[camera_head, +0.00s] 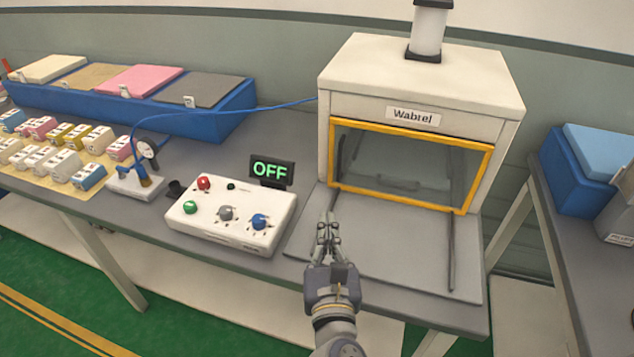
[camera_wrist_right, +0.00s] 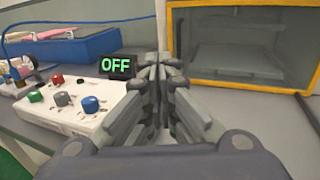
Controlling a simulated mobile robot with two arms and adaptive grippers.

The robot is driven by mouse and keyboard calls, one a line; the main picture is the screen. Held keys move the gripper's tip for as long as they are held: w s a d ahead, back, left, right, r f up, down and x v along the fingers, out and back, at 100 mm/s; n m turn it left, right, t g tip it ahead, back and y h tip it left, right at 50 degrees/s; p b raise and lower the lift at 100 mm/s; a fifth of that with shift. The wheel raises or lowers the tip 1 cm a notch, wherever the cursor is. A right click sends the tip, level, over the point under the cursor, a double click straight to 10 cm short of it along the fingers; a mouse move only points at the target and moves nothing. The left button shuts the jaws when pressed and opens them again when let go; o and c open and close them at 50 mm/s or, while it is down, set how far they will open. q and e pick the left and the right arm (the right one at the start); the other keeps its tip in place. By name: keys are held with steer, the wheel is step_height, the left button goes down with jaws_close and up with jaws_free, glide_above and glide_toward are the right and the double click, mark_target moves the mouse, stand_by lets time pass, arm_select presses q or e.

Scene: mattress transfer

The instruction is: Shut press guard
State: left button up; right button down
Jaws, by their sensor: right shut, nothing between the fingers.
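The press (camera_head: 420,80) is a white box labelled "Wabtel" with a cylinder on top. Its guard (camera_head: 405,165) is a clear panel in a yellow frame across the front opening; it also shows in the right wrist view (camera_wrist_right: 240,79). The yellow lower edge sits at the bottom of the opening in the head view. My right gripper (camera_head: 328,222) is shut and empty, in front of the guard's lower left corner, over the grey plate. In the right wrist view its fingers (camera_wrist_right: 160,68) are together. My left gripper is not in view.
A white control box (camera_head: 232,212) with knobs and buttons stands left of my right gripper. A display (camera_head: 271,171) reads "OFF". A gauge (camera_head: 148,155) with a blue hose stands further left. The grey plate (camera_head: 400,255) before the press is clear to the right.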

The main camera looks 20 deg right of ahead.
steer(key=p+x, duration=0.3)
steer(key=x, duration=0.9)
steer(key=shift+w+d, duration=0.2)
steer(key=shift+w, duration=0.2)
